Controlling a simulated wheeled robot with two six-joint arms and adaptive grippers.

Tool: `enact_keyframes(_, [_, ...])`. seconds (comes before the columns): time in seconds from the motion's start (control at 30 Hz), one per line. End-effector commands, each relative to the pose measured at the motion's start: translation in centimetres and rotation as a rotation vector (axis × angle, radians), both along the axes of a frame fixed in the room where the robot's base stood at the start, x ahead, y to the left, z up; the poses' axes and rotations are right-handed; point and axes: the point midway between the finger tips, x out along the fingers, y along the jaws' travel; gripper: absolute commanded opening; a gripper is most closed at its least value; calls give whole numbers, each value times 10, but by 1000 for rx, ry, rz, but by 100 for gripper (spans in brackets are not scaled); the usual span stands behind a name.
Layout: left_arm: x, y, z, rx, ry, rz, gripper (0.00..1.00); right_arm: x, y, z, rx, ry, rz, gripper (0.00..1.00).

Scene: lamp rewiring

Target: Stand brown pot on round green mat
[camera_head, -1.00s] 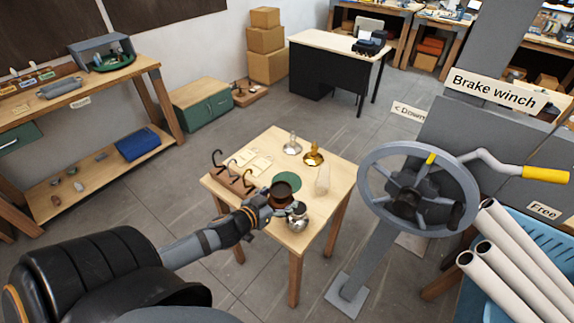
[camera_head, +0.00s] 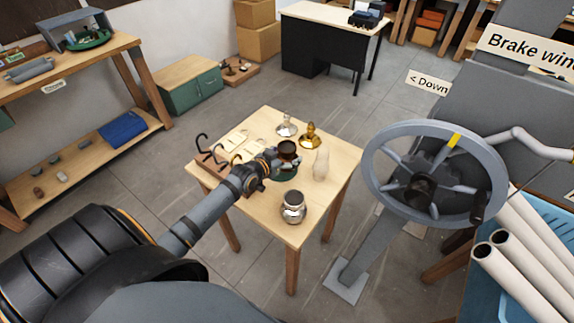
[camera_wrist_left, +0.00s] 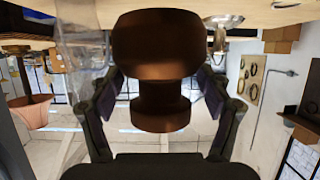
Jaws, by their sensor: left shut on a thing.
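The brown pot (camera_head: 288,148) is in the grip of my left gripper (camera_head: 280,160). In the head view it shows over the round green mat (camera_head: 287,174), whose near edge shows below it. In the left wrist view the pot (camera_wrist_left: 155,45) fills the middle, wide at one end with a narrower neck and rim, between the two fingers. Whether its underside touches the mat is hidden by the gripper and pot. My right gripper is in neither view.
A silver pot (camera_head: 293,208) stands near the table's front. A pale clear vase (camera_head: 321,164) is close to the mat's right. A gold vessel (camera_head: 310,134) and a silver one (camera_head: 286,126) stand behind. A hook rack (camera_head: 211,172) is at left.

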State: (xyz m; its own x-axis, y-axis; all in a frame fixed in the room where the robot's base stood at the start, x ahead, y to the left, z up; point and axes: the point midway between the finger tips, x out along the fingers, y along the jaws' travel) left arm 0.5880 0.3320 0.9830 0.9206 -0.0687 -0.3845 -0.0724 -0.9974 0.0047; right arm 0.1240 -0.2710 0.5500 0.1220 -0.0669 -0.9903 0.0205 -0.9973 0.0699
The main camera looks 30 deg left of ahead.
Motion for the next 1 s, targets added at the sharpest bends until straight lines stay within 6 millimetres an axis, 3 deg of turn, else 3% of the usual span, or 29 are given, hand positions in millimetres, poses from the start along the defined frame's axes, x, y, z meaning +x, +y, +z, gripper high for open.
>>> enact_keyframes(0.13, [7, 2, -7, 2, -3, -1, 27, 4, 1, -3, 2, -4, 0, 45])
enact_keyframes(0.23, [9, 2, -10, 1, -2, 0, 27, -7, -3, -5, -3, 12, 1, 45])
enact_keyframes(0.43, [12, 3, -41, 1, 0, 0, 27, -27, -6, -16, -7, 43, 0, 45])
enact_keyframes(0.83, [11, 3, -48, 4, -2, -1, 27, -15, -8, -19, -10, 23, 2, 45])
enact_keyframes(0.87, [11, 3, -47, 4, 1, -1, 80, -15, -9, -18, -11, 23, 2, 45])
enact_keyframes(1.0, [11, 3, -47, 3, 1, 0, 99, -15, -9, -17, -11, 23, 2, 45])
